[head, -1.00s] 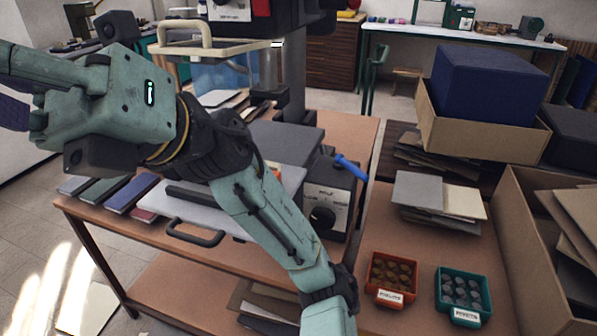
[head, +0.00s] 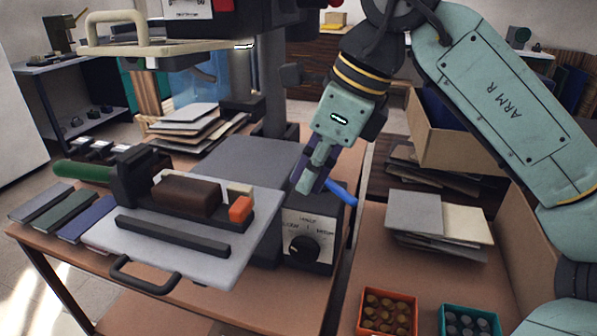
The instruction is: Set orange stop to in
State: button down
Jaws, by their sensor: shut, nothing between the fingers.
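The orange stop (head: 240,209) is a small block at the right end of a black rail on the light grey sliding plate (head: 205,262). A brown block (head: 187,195) stands on the same rail to its left, with a pale piece behind. My gripper (head: 309,180) points down to the right of the orange stop and apart from it. Its fingers are shut and empty, in front of or beside the blue lever (head: 343,193); I cannot tell whether they touch it.
A black control box (head: 306,262) with a round dial is right of the plate. A black handle (head: 145,280) sticks out at the plate's front. A cream-handled upper plate (head: 110,50) hangs at upper left. Red (head: 387,330) and teal (head: 470,309) trays stand front right.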

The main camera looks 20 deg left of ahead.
aim_at(245, 206)
jog(key=a+f+p, duration=0.1)
jog(key=a+f, duration=0.5)
jog(key=a, duration=0.1)
jog(key=shift+f+p, duration=0.35)
jog(key=shift+f, duration=0.05)
jog(key=shift+w, duration=0.1)
jog(key=a, duration=0.3)
jog(key=shift+b, duration=0.4)
